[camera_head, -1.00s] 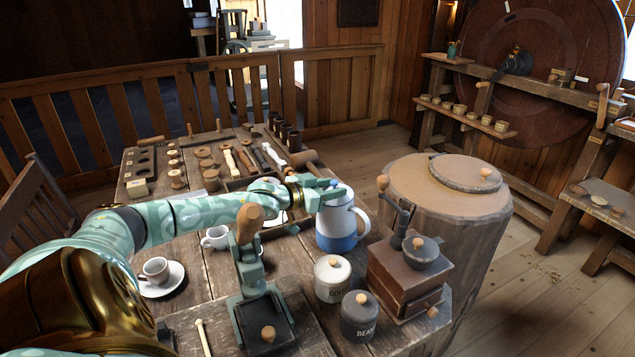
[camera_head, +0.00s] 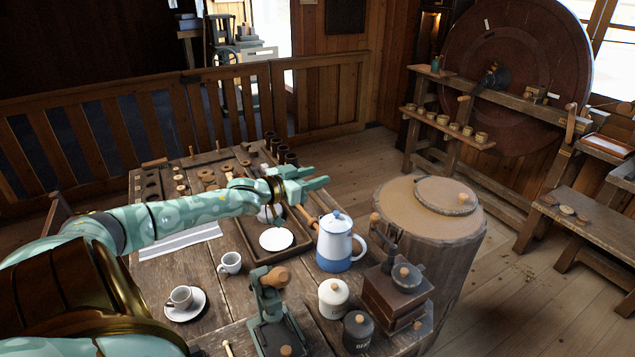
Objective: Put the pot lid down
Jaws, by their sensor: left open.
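A white and blue enamel pot (camera_head: 336,248) stands upright on the wooden table. My right gripper is not in view.
A dark tray (camera_head: 264,258) holding a white disc is left of the pot. Two lidded canisters (camera_head: 333,298) (camera_head: 357,331), a box grinder (camera_head: 392,298) and a lever press (camera_head: 268,300) stand in front. Cups (camera_head: 230,262) and a striped cloth (camera_head: 180,241) lie left. A stump (camera_head: 430,225) stands right.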

